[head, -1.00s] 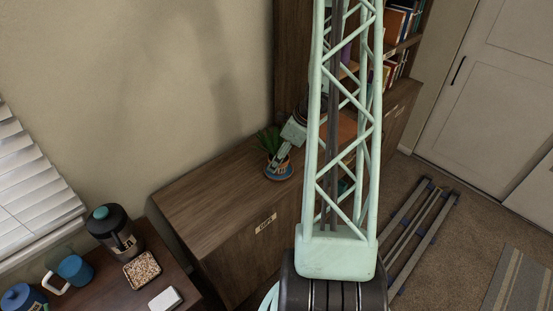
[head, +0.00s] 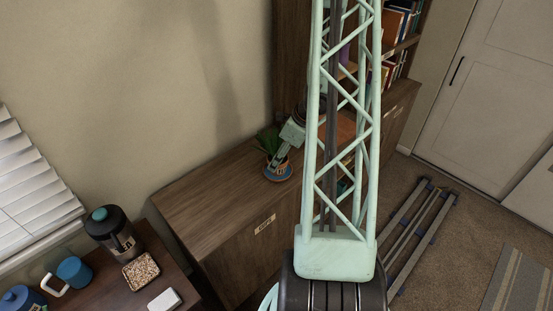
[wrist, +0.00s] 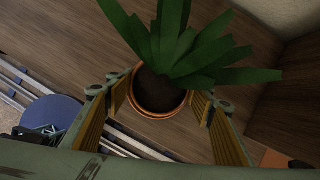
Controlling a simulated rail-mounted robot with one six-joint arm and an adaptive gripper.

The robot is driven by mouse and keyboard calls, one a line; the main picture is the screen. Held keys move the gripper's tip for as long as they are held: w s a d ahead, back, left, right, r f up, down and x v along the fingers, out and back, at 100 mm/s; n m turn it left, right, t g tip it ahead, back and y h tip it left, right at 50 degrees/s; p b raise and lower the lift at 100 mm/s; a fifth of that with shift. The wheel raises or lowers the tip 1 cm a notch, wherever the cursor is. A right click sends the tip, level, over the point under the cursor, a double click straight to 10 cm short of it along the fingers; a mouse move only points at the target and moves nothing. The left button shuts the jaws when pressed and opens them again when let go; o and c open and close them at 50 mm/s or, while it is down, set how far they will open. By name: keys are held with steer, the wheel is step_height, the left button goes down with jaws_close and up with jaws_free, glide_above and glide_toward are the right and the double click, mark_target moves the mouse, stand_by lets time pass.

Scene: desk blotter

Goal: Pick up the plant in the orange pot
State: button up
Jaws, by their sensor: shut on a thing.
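The plant (head: 268,138) has long green leaves and sits in an orange pot (wrist: 157,97) with dark soil. In the head view my gripper (head: 281,158) reaches down from the right and partly hides the pot. The leaves rise clear of the fingers.
The wooden cabinet top (head: 205,195) is bare in front of the plant. A bookshelf (head: 292,70) stands behind to the right.

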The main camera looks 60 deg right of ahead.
steer(key=shift+r, duration=0.1)
steer(key=shift+r+p, duration=0.6)
steer(key=shift+r, duration=1)
steer(key=shift+s+r, duration=0.1)
steer(key=shift+s, duration=0.1)
steer(key=s+a+b, duration=0.1)
steer(key=s+a, duration=0.2)
steer(key=s, duration=0.4)
steer(key=s+a+r+b, duration=0.1)
steer(key=s+a+b, duration=0.1)
steer(key=s, duration=0.5)
steer(key=shift+a+r, duration=0.2)
steer(key=shift+a, duration=0.55)
steer(key=shift+s, duration=0.1)
steer(key=shift+a, duration=0.1)
